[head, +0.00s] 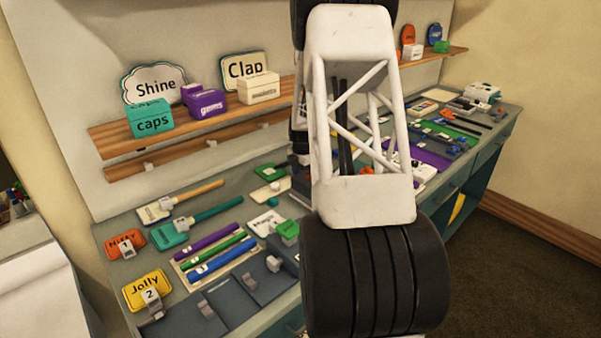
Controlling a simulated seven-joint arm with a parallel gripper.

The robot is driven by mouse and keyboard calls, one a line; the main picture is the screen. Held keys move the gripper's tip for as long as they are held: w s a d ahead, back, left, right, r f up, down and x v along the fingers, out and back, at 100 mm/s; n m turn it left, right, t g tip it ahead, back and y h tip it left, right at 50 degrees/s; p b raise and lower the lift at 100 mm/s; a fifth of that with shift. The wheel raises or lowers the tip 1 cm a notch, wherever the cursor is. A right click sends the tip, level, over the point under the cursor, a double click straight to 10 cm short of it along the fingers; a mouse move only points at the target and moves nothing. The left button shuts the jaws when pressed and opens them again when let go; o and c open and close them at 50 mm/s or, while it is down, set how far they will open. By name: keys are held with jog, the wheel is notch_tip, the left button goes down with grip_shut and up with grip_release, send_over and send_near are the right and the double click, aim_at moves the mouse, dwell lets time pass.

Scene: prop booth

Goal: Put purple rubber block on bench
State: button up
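A purple box-shaped block (204,103) marked "gems" stands on the wooden wall shelf, between a teal block and a cream block. I cannot tell whether it is rubber. The grey-topped bench (240,190) runs below the shelf, with many items on it. A flat purple piece (430,160) lies on the bench right of my arm. My white and black arm fills the middle of the head view and hides part of the shelf and bench. My gripper cannot be made out behind it.
The wooden shelf (130,139) also holds a teal "caps" block (150,119), a cream block (259,88) and "Shine" (155,84) and "Clap" signs. Hammers, coloured rods and tags crowd the bench's left part. Small bare patches show between them.

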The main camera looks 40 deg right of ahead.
jog(key=shift+f, duration=0.1)
jog(key=o, duration=1)
jog(key=r, duration=1.2)
jog(key=shift+s+r, duration=0.1)
jog(key=shift+s, duration=0.3)
